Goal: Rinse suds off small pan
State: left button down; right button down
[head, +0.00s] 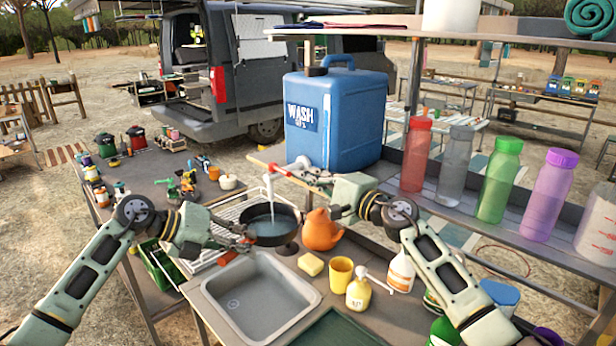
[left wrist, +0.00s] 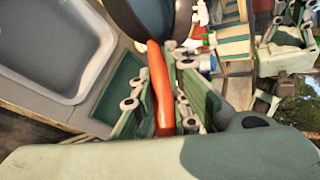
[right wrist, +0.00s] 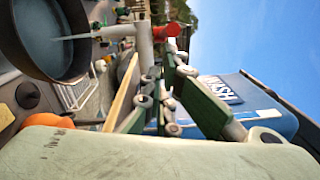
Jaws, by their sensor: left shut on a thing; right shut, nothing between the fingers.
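The small dark pan (head: 285,229) is held level under the tap, above the counter behind the sink. A stream of water (head: 271,190) falls from the white tap into it, and pale blue-grey water covers its inside. My left gripper (head: 247,240) is shut on the pan's red-orange handle (left wrist: 160,88). My right gripper (head: 287,172) is shut and empty beside the tap. In the right wrist view the red tap knob (right wrist: 166,31) is just beyond its fingers, and the pan (right wrist: 62,45) is at the upper left. I cannot tell whether the fingers touch the knob.
The grey sink basin (head: 262,300) is empty. A white dish rack (head: 205,262) is at left. The blue wash canister (head: 336,115) stands behind.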

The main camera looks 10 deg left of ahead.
jog(key=shift+w+a, duration=0.15)
jog(key=shift+a, duration=0.1)
jog(key=shift+s+a+r, duration=0.1)
jog(key=shift+s+a, duration=0.4)
jog(key=shift+s, duration=0.15)
jog(key=shift+d, duration=0.1)
jog(key=s+a+v, duration=0.1)
jog(key=v, duration=0.8)
jog(key=shift+s+d, duration=0.3)
jog(key=shift+s, duration=0.1)
dwell(0.6)
